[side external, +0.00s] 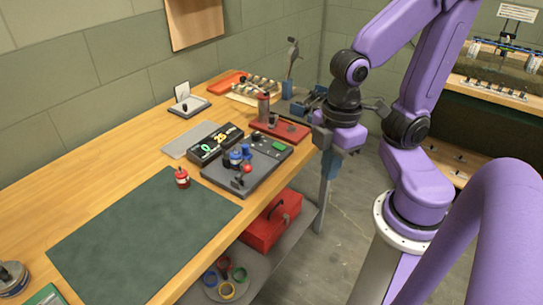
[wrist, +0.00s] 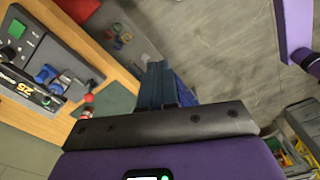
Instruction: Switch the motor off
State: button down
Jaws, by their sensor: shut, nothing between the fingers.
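A dark grey board (side external: 225,177) lies on the bench near its front edge. It carries a blue motor-like part (side external: 236,158), a red ball knob (side external: 248,169), a black lever-like part (side external: 239,181) and a small green patch (side external: 279,146). The board (wrist: 62,58) also shows at the left of the wrist view, with the blue part (wrist: 47,75). Which part is the motor's switch, and its position, I cannot tell. My gripper (side external: 327,176) is shut and empty. It points down beyond the bench's front edge, right of the board and apart from it; its blue fingers (wrist: 157,84) show in the wrist view.
A black box (side external: 216,143) sits behind the board. A red tray (side external: 291,131) with a cylinder lies right of the board. A red toolbox (side external: 271,222) sits on the lower shelf.

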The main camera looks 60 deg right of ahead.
jog(key=w+n, duration=0.1)
jog(key=w, duration=0.7)
jog(key=n+t, duration=0.1)
jog(key=n, duration=0.3)
send_over(276, 144)
jog(key=s, duration=0.2)
jog(key=f, duration=0.1)
jog(key=shift+s, duration=0.1)
jog(key=shift+f, duration=0.1)
jog(key=f, duration=0.4)
jog(key=w+f, duration=0.1)
jog(key=f, duration=0.8)
jog(key=shift+w+f, duration=0.35)
